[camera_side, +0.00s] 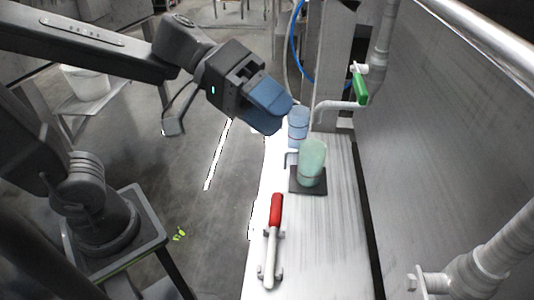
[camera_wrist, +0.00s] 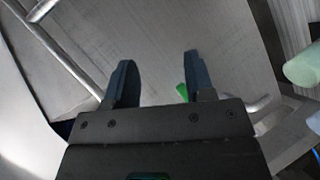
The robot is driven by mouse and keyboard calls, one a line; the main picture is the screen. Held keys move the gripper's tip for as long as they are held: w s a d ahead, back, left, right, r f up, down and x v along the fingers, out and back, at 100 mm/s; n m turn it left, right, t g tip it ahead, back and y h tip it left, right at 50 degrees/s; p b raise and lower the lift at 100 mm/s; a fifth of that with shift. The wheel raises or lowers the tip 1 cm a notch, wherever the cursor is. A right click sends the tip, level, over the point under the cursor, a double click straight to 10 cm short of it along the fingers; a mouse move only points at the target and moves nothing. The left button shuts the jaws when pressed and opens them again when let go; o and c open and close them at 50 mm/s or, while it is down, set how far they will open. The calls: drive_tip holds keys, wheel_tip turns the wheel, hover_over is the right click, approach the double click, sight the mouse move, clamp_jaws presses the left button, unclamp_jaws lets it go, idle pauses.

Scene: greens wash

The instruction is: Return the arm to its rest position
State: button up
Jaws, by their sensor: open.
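My gripper (camera_side: 270,108) hangs at the upper middle of the side view, raised above the left edge of the steel counter (camera_side: 320,240). Its blue fingers point down and to the right. In the wrist view the two fingers (camera_wrist: 160,72) stand apart with nothing between them. A translucent green cup (camera_side: 312,160) stands upright on a dark square pad (camera_side: 308,186). A blue cup (camera_side: 298,122) stands behind it, close to my fingers in the picture; the true gap is unclear. A pale green rounded thing (camera_wrist: 303,68), probably the green cup, shows at the wrist view's right edge.
A red-handled tool (camera_side: 275,210) with a pale shaft lies across small holders on the counter. A tap (camera_side: 338,108) with a green lever (camera_side: 360,86) juts over the counter. A steel wall and pipes (camera_side: 494,240) bound the right. Green bits (camera_side: 179,234) lie on the floor.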

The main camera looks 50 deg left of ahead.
drive_tip(key=s+a+f+y, duration=0.3)
drive_tip(key=a+y, duration=0.3)
drive_tip(key=a, duration=0.1)
drive_tip(key=s+a+f+t+y, duration=0.1)
drive_tip(key=s+a+f+y, duration=0.2)
drive_tip(key=a+y, duration=0.3)
drive_tip(key=shift+s+a+f, duration=0.15)
drive_tip(key=shift+a+f, duration=0.15)
drive_tip(key=shift+a, duration=0.75)
